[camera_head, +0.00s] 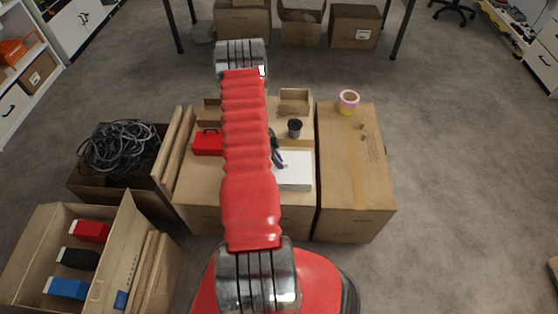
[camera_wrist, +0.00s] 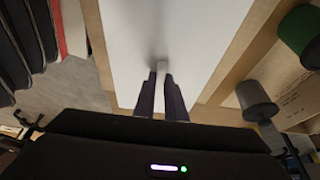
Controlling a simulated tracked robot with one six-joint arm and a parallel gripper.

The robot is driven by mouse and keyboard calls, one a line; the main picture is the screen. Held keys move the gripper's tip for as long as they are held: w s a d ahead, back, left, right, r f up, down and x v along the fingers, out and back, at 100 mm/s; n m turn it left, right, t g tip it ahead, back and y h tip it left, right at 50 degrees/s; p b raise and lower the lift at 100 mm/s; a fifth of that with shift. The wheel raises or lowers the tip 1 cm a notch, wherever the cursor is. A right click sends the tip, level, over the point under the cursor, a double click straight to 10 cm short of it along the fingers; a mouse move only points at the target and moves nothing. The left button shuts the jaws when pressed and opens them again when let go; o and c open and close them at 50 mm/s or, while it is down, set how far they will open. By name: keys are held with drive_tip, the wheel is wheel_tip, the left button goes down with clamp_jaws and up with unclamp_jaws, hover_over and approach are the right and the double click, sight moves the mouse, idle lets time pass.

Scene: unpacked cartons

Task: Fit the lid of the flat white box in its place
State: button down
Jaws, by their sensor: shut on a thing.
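The flat white box (camera_head: 294,171) sits on the front right of the middle carton's top, in the head view. My gripper (camera_head: 278,155) is at its left back edge, mostly hidden behind my red arm. In the wrist view my gripper (camera_wrist: 162,78) has its two dark fingers close together, shut on a small pale grip piece that stands on a broad white panel, the lid (camera_wrist: 185,30). Whether the lid lies seated on the box or a little above it, I cannot tell.
The carton top also holds a red box (camera_head: 208,142), a black spool (camera_head: 295,128) and a small open cardboard box (camera_head: 295,101). A closed carton (camera_head: 352,180) with a tape roll (camera_head: 348,101) stands right. An open carton of cables (camera_head: 120,150) stands left.

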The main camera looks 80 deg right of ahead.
drive_tip(key=shift+f, duration=0.45)
drive_tip(key=c, duration=1.7)
unclamp_jaws()
drive_tip(key=shift+c, duration=0.2)
drive_tip(key=v, duration=1.3)
drive_tip(key=shift+r, duration=0.3)
drive_tip(key=shift+w, duration=0.1)
